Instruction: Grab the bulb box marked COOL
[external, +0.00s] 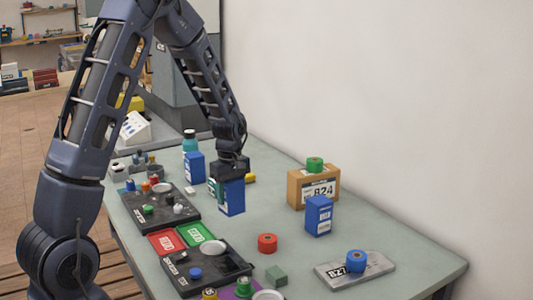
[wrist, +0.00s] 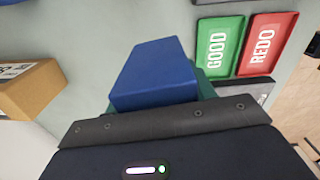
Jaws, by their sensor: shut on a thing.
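My gripper (external: 226,178) is shut on a blue bulb box (external: 232,198) and holds it over the middle of the table. The held box also fills the middle of the wrist view (wrist: 153,72), where my gripper (wrist: 165,112) covers its near end. Two similar blue boxes stand upright on the table: one at the back left (external: 194,168) and one at the right (external: 318,216), in front of a cardboard carton. The boxes have white label patches, but the lettering is too small to read, so I cannot tell which is marked COOL.
The cardboard carton (external: 302,191) marked 824 carries a green roll (external: 314,163). A red roll (external: 267,243) and a grey plate (external: 335,275) with a blue roll lie nearer. Green GOOD (wrist: 219,48) and red REDO (wrist: 265,45) trays and dark trays line the left side. Table between is mostly clear.

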